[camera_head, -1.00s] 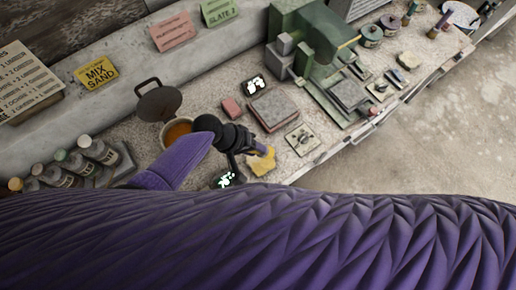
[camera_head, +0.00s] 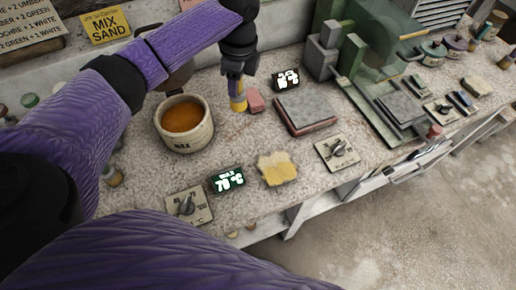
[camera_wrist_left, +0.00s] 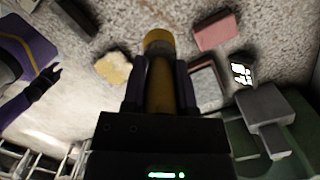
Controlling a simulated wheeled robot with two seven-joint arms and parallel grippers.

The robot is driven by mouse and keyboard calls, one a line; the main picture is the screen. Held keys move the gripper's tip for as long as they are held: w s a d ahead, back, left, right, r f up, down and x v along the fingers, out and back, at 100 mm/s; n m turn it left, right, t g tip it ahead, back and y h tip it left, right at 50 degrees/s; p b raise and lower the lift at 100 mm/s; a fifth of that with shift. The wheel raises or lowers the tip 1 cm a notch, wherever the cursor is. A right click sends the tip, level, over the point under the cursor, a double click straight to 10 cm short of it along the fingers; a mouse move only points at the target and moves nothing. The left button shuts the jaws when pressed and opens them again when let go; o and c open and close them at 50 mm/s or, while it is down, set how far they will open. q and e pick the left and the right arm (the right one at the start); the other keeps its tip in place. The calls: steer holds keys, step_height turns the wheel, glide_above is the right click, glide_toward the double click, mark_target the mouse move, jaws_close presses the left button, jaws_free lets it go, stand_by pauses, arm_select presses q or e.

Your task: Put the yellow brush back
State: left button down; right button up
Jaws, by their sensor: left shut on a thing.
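The yellow brush (camera_head: 238,98) is in my left gripper (camera_head: 238,84), which is shut on it and points down. The brush hangs near upright over the worktop, just left of the pink block and right of the wax pot. In the left wrist view, the brush (camera_wrist_left: 158,75) runs between the two dark fingers (camera_wrist_left: 160,90), with its rounded yellow end pointing away. Whether its lower end touches the worktop is unclear. A dark hand-like part (camera_wrist_left: 42,85) on a purple arm shows at the left of the wrist view; its jaws are not clear.
The wax pot (camera_head: 185,125) holds orange liquid. A pink block (camera_head: 256,101), stacked slabs (camera_head: 305,112), yellow sponge (camera_head: 277,169), 70 °C display (camera_head: 227,180) and dial plates (camera_head: 338,151) lie around. A green machine (camera_head: 370,60) stands right. Some speckled worktop between pot and sponge is clear.

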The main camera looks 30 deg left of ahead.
arm_select(q)
steer(key=shift+a+f+m, duration=0.1)
steer(key=shift+a+m, duration=0.2)
steer(key=shift+f+b, duration=0.15)
steer(key=shift+b, duration=0.3)
step_height(320, 180, down, 9)
steer(key=b, duration=0.3)
steer(key=shift+a, duration=0.1)
steer(key=shift+f, duration=0.15)
steer(key=shift+t, duration=0.3)
arm_select(e)
steer(key=f, duration=0.3)
steer(key=s+f, duration=0.1)
steer(key=shift+d+f, duration=0.25)
steer(key=shift+f, duration=0.15)
arm_select(q)
steer(key=shift+c, duration=2)
jaws_free()
